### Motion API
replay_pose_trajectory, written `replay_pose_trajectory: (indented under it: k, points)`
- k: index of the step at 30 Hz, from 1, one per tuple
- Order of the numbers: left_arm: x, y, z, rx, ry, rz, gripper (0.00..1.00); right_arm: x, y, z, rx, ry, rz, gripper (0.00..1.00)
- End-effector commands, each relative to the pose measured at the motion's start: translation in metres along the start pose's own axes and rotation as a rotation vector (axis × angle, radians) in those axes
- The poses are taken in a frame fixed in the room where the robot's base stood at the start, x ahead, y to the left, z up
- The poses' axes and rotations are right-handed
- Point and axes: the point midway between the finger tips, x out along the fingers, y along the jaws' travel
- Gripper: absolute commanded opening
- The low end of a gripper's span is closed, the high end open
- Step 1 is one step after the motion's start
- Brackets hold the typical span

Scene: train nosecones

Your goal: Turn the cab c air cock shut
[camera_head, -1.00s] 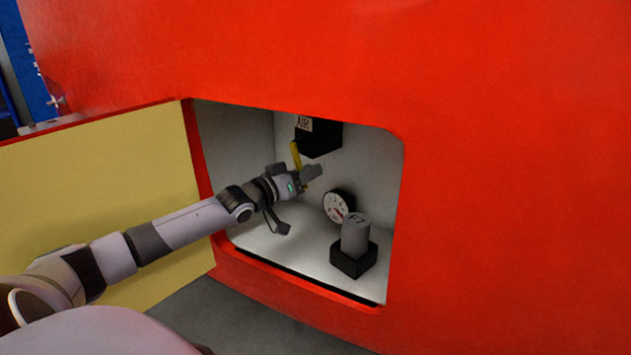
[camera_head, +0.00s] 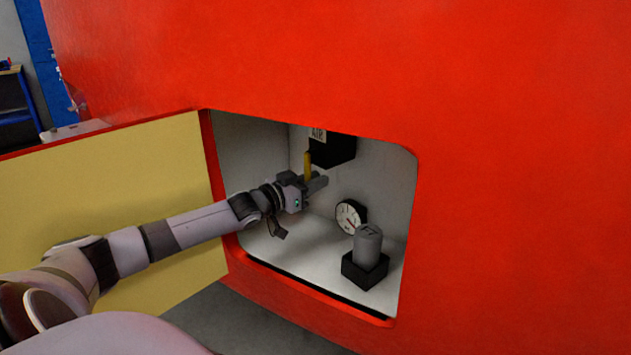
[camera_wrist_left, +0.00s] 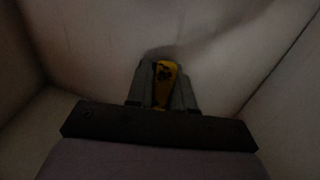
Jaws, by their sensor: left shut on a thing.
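The air cock's yellow handle (camera_head: 308,164) hangs below a black block (camera_head: 334,149) with an "AIR" label, high inside the open compartment. My left gripper (camera_head: 318,184) is shut on the lower part of the handle. In the left wrist view the yellow handle (camera_wrist_left: 166,84) sits between the two fingers of my left gripper (camera_wrist_left: 163,82). The handle points nearly straight down in the head view. Its lower end is hidden by the fingers. My right gripper is not in view.
A red body surrounds the compartment, whose yellow door (camera_head: 110,200) stands open at the left. Below the handle are a round gauge (camera_head: 350,215) and a grey cylinder (camera_head: 367,246) on a black base (camera_head: 364,270). The compartment's white floor is otherwise mostly clear.

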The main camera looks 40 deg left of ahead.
Motion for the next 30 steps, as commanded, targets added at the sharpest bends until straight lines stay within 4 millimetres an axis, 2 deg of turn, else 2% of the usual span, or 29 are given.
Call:
replay_pose_trajectory:
  k: [13,14,15,30]
  points:
    - [-0.0002,-0.0003,0.0013,0.014,-0.003,0.001,0.00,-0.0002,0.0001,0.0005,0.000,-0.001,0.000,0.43]
    - [-0.0002,-0.0003,0.0014,0.014,-0.003,0.001,0.31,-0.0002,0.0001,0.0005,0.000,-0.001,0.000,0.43]
    - [-0.0002,-0.0004,0.0013,0.014,-0.003,0.001,0.43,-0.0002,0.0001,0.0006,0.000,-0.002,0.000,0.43]
    - [-0.0067,-0.0004,0.0010,0.008,-0.002,0.001,0.43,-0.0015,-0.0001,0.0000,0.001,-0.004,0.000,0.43]
